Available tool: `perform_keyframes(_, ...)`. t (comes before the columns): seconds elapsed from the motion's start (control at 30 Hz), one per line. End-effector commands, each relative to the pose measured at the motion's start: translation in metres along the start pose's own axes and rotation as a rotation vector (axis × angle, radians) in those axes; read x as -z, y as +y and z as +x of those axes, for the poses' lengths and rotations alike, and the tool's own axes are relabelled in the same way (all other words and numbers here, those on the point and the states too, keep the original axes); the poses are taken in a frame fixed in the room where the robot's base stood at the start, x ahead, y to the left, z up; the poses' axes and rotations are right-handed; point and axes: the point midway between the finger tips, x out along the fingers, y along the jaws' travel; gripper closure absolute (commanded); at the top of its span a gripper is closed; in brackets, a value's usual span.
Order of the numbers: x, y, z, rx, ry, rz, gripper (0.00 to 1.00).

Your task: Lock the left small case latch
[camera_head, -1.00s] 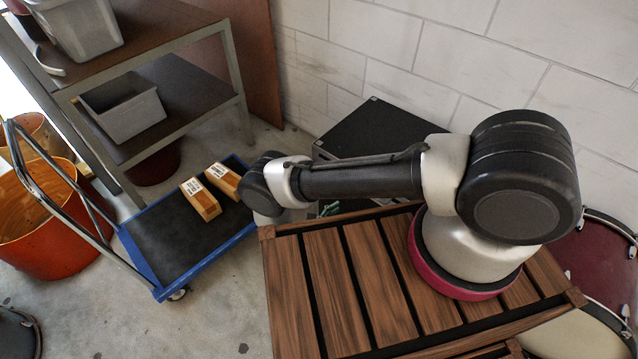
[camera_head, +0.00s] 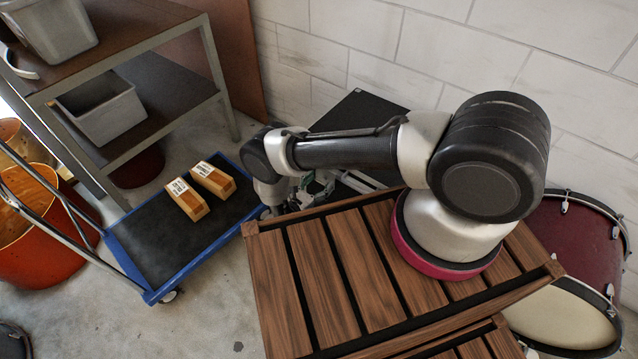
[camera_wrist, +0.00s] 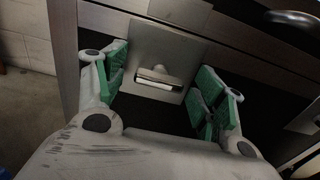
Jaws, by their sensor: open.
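In the wrist view a metal latch plate (camera_wrist: 168,58) with a raised catch is fixed on the front of a dark case (camera_wrist: 225,65) with grey metal edging. My gripper (camera_wrist: 168,90) is open, with one green-padded finger on each side of the latch. The fingers look apart from the latch; whether they touch the case I cannot tell. In the head view the dark case (camera_head: 357,112) stands against the wall, and my gripper (camera_head: 315,190) is beside it, partly hidden behind my arm and the slatted wooden top.
A slatted wooden top (camera_head: 330,265) lies in front of the case. A blue trolley (camera_head: 165,245) with two small boxes stands left, by a shelf rack (camera_head: 150,130) with grey bins. A red drum (camera_head: 575,245) stands right. A rounded metal piece (camera_wrist: 292,18) shows at the wrist view's upper right.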

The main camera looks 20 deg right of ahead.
Motion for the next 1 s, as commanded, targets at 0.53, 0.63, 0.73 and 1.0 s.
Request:
perform_keyframes(0.53,-0.0001,0.0,-0.0002,0.0,0.0,-0.001,0.76)
perform_keyframes(0.63,-0.0001,0.0,-0.0002,0.0,0.0,-0.006,0.76)
perform_keyframes(0.73,-0.0001,0.0001,-0.0002,0.0,0.0,-0.023,0.76)
perform_keyframes(1.0,0.0,0.0007,-0.0003,0.0,0.0,-0.16,0.76)
